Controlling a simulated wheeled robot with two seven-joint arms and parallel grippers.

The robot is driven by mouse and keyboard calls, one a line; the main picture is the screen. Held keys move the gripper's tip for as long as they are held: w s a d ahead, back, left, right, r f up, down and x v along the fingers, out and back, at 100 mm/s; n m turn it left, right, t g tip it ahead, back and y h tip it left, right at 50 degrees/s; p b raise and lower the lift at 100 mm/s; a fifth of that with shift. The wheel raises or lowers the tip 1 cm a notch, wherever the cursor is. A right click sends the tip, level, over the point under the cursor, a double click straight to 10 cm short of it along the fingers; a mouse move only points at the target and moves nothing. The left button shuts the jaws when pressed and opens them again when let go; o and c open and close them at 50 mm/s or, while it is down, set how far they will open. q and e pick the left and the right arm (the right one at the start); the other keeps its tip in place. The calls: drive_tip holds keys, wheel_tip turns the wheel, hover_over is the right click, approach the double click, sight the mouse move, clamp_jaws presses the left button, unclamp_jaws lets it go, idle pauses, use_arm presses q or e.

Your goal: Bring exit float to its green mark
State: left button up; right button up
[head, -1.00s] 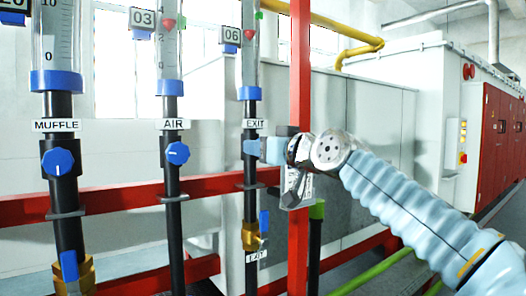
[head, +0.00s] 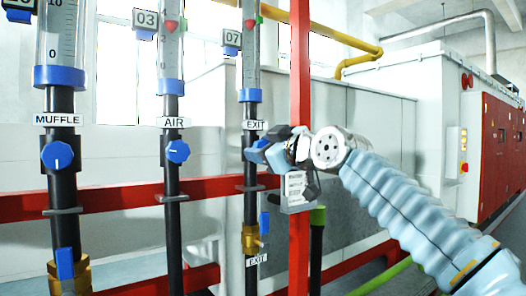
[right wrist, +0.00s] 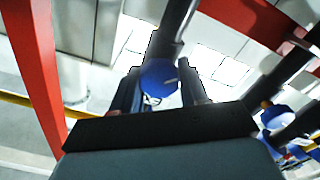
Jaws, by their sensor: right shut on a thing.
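The exit float (head: 249,24) is a small red piece in the clear tube above the EXIT label (head: 254,125). It sits nearly level with, perhaps just below, the green mark (head: 260,20) on the tube's right side. The display (head: 232,38) beside it reads 07. My right gripper (head: 262,152) is shut on the blue exit knob, which is mostly hidden by the fingers in the head view. The blue knob (right wrist: 158,77) shows between the two dark fingers in the right wrist view. My left gripper is out of view.
The AIR knob (head: 177,151) and MUFFLE knob (head: 58,155) are on pipes to the left. A red post (head: 300,70) stands close behind my right gripper. A blue-handled exit valve (head: 264,222) is below. Red rails (head: 115,196) cross behind the pipes.

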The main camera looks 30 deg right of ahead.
drive_tip(key=shift+r, duration=0.1)
idle(0.3)
drive_tip(key=o, duration=1.1)
drive_tip(key=shift+c, duration=0.2)
drive_tip(key=shift+s, duration=0.1)
drive_tip(key=s+d+b, duration=0.1)
drive_tip(key=s+b, duration=0.1)
drive_tip(key=s, duration=1.1)
drive_tip(key=shift+s+b, duration=0.3)
drive_tip(key=shift+b, duration=0.05)
